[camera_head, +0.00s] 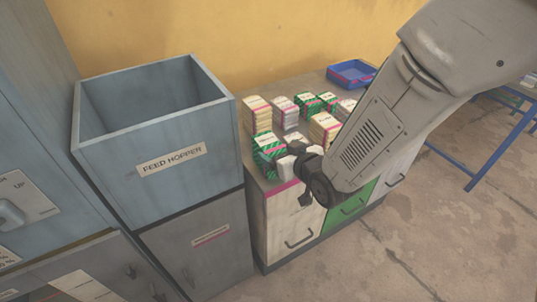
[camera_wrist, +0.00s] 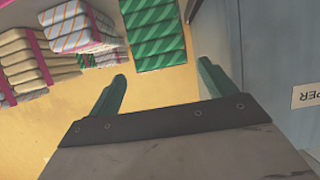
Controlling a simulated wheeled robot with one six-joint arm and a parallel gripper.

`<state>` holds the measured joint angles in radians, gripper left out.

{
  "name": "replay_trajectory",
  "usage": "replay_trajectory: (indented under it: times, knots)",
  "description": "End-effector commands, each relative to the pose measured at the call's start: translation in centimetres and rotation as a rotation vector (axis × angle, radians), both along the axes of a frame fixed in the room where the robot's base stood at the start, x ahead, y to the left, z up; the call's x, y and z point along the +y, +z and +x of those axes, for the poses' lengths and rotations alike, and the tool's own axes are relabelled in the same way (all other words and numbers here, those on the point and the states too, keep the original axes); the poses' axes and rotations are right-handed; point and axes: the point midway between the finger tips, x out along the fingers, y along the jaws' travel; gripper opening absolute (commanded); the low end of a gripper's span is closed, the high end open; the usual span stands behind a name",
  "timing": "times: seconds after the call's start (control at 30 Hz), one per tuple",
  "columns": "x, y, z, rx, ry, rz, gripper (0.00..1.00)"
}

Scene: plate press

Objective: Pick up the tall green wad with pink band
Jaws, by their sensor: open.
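A tall green wad with a pink band (camera_head: 266,147) stands at the front left of the cabinet top, close to the feed hopper. Other green wads (camera_head: 305,103) stand farther back. In the wrist view a green wad (camera_wrist: 155,38) shows ahead of the fingers, with a bit of pink at its upper right edge. My gripper (camera_wrist: 160,85) is open with nothing between its green fingers. In the head view my gripper (camera_head: 303,166) is just right of the front green wad; its fingertips are hard to make out there.
The feed hopper (camera_head: 155,195) rises directly left of the wads; its wall (camera_wrist: 270,60) is close on the right in the wrist view. Tan wads (camera_wrist: 35,65) and striped wads (camera_wrist: 78,27) crowd the other side. A blue tray (camera_head: 350,72) lies at the back right.

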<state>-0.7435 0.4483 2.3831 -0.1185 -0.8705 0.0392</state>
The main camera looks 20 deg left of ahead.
Motion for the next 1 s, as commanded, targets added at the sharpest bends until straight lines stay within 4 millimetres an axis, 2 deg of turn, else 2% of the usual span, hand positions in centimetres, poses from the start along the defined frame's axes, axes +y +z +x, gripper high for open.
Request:
replay_trajectory:
  times: [0.5, 0.8, 0.9, 1.0]
  knots:
    - [4.8, -2.5, 3.8, 0.001, 0.000, -0.001, 0.84]
    - [5.1, -2.6, 4.1, 0.000, -0.001, 0.000, 0.84]
    - [5.1, -2.6, 4.1, 0.000, -0.001, 0.000, 0.56]
    - [5.1, -2.6, 4.1, 0.000, -0.001, -0.001, 0.33]
